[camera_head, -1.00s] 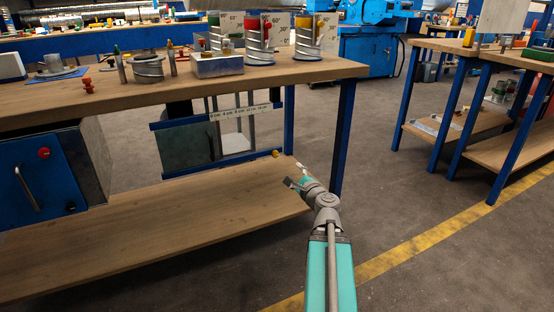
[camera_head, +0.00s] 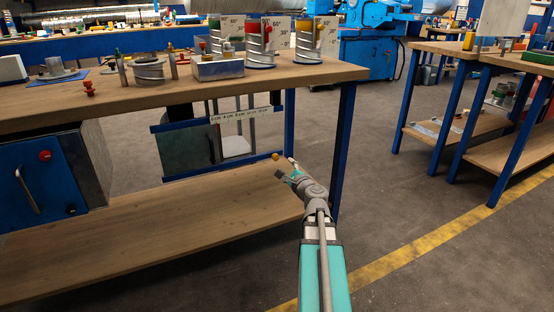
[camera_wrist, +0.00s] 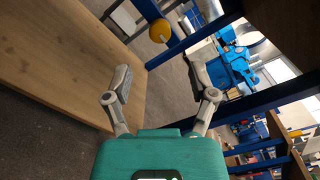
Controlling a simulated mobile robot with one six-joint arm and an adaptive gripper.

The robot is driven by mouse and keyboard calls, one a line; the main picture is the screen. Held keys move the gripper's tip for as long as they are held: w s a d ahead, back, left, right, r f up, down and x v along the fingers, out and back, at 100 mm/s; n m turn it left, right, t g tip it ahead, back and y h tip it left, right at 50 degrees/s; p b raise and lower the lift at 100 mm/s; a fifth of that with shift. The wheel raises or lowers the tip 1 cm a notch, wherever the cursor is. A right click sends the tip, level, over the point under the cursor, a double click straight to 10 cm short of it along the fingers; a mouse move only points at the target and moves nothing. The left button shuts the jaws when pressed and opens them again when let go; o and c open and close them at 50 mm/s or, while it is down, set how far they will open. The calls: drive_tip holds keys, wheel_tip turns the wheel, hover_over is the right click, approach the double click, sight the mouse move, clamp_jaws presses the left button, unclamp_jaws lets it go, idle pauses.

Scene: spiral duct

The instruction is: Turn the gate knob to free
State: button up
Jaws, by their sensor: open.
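The gate knob, a round yellow-orange knob (camera_head: 275,156), sits at the right end of the lower blue rail of the gate frame under the bench. In the wrist view the knob (camera_wrist: 160,31) is ahead of and above the gap between my fingers. My gripper (camera_head: 287,171) is just right of and below the knob in the head view, and its fingers overlap little of it. In the wrist view my gripper (camera_wrist: 156,76) is open and empty, with the two fingers spread apart. No contact with the knob shows. The grey gate panel (camera_head: 188,150) stands left in the frame.
A wooden lower shelf (camera_head: 150,215) lies beneath the gate. A blue table leg (camera_head: 342,150) stands right of my gripper. A blue-fronted box (camera_head: 40,185) is at the left.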

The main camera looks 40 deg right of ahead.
sight(277, 158)
drive_tip(key=x, duration=0.8)
clamp_jaws()
idle(0.4)
